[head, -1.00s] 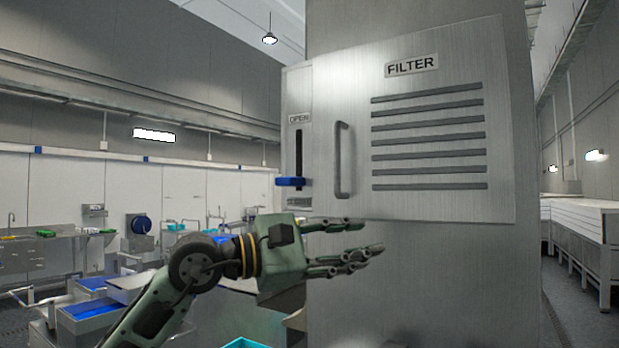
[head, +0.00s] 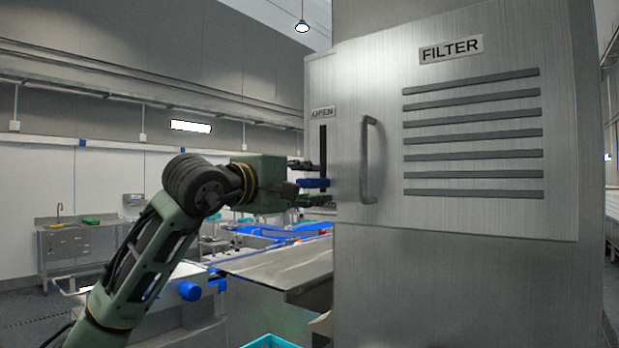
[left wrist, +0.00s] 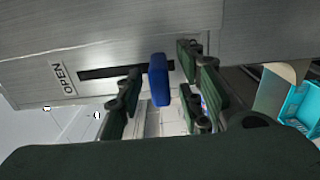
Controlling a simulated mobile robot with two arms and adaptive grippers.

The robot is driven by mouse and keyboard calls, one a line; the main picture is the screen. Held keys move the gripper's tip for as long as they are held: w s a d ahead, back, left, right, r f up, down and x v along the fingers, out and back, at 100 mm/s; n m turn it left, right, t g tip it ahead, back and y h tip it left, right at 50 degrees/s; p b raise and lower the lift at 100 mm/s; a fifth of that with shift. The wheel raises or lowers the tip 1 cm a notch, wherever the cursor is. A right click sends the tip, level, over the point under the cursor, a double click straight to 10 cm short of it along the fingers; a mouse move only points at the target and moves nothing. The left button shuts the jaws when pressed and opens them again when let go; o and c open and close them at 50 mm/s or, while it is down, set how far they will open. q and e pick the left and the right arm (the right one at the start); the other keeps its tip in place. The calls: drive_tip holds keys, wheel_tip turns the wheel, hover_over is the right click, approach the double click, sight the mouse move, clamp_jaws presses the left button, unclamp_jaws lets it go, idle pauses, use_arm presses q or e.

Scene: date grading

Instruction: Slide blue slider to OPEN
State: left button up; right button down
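The blue slider (head: 314,183) sits at the lower end of a dark vertical slot (head: 323,145) in the cabinet's narrow left panel. The OPEN label (head: 322,112) is above the slot's top end. My left gripper (head: 306,181) is at the slider, with fingers above and below it. In the left wrist view the slider (left wrist: 159,80) stands between the spread fingers of the left gripper (left wrist: 157,92), with gaps visible on both sides. The OPEN label (left wrist: 63,78) lies at the slot's far end there. My right gripper is not in view.
A grey vertical handle (head: 368,160) sticks out just right of the slot. The FILTER label (head: 451,48) and several dark vent slats (head: 473,133) are further right. A metal-topped table (head: 275,262) stands below left, and a turquoise crate (head: 270,341) is at the bottom.

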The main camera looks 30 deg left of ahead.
use_arm(q)
drive_tip(key=shift+w, duration=0.25)
drive_tip(key=c, duration=0.6)
clamp_jaws()
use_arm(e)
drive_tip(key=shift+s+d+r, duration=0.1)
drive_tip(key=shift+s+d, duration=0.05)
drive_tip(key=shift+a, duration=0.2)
